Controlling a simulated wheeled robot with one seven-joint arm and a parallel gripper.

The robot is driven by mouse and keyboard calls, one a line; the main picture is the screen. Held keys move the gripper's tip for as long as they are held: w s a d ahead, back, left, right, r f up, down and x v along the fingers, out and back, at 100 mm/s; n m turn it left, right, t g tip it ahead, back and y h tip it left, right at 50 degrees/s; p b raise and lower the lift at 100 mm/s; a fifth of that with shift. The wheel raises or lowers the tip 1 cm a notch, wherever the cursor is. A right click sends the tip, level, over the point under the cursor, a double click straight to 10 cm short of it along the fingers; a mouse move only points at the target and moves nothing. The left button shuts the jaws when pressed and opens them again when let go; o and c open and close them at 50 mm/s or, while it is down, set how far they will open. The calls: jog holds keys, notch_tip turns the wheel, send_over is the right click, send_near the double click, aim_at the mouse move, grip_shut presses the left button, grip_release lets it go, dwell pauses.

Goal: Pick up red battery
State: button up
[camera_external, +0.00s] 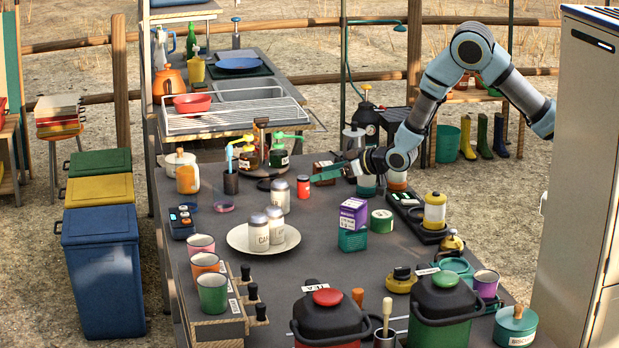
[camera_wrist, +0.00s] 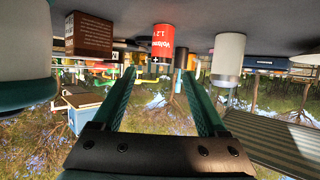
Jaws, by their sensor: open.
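The red battery (camera_external: 303,187) stands upright on the dark counter, just left of my gripper (camera_external: 325,174). In the wrist view, which is upside down, the red battery (camera_wrist: 163,40) has white lettering and a plus sign. It lies ahead of my gripper (camera_wrist: 158,75), roughly centred between the two green fingers. The fingers are spread apart with nothing held, and the battery looks beyond their tips. My gripper reaches in from the right, low and nearly level over the counter.
A brown box (camera_wrist: 90,35) stands beside the battery in the wrist view, and a white-bodied shaker (camera_wrist: 228,55) on its other side. Dark bottles on a round tray (camera_external: 264,172) stand behind. A plate (camera_external: 236,238) with shakers lies in front. A purple box (camera_external: 353,214) stands nearer the camera.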

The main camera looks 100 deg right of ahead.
aim_at(303, 186)
jog(key=p+x, duration=0.1)
jog(key=x, duration=0.4)
jog(key=p+x, duration=0.2)
jog(key=x, duration=0.3)
jog(key=shift+w+f, duration=0.2)
jog(key=shift+f, duration=0.15)
grip_shut()
dwell(0.3)
